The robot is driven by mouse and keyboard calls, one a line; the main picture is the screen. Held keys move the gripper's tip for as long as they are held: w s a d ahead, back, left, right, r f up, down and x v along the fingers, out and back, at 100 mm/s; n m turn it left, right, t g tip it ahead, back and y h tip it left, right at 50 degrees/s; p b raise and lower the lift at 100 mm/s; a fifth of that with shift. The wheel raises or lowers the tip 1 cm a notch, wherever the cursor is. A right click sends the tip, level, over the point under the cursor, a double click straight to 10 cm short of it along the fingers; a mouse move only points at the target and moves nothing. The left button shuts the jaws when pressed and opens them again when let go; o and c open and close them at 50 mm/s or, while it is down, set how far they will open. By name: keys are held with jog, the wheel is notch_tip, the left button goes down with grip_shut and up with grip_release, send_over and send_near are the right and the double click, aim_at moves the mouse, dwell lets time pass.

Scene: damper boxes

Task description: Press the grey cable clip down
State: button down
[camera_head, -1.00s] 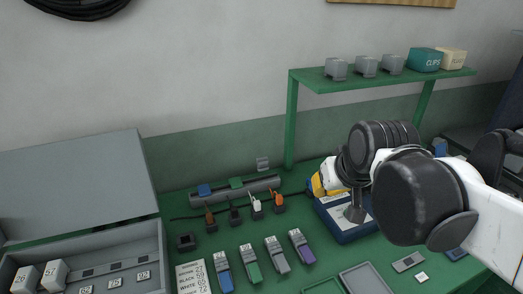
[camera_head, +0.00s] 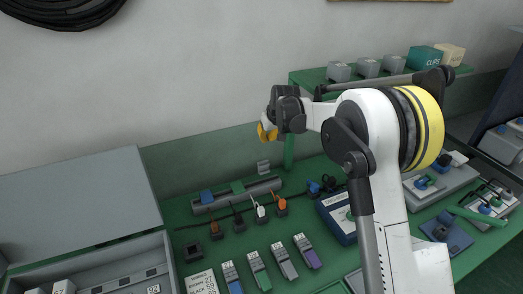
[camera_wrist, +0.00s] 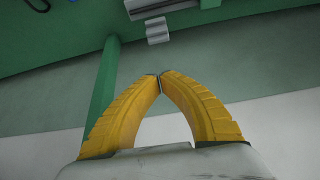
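The grey cable clip (camera_head: 263,167) stands up at the back edge of the grey cable trunking (camera_head: 230,201), near its right end. In the wrist view the grey clip (camera_wrist: 157,30) shows at the top centre beside part of the trunking (camera_wrist: 180,6). A blue clip (camera_head: 207,197) and a green clip (camera_head: 237,187) sit flat on the trunking to the left. My gripper (camera_head: 267,132) is above the grey clip in the picture, apart from it. In the wrist view its yellow fingertips (camera_wrist: 160,80) meet with nothing between them.
The green shelf (camera_head: 310,79) stands right of the clip, its leg (camera_head: 289,150) close by. Several plugs such as the white one (camera_head: 260,210) stand in front of the trunking. A grey open-lidded box (camera_head: 80,205) is at the left.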

aim_at(264, 168)
jog(key=w+a+x, duration=0.1)
jog(key=x, duration=0.6)
jog(key=shift+r+p, duration=0.35)
jog(key=shift+p, duration=0.05)
notch_tip(264, 168, down, 8)
jog(key=b, duration=0.2)
jog(key=shift+w+a+b, duration=0.15)
jog(key=shift+w+b, duration=0.2)
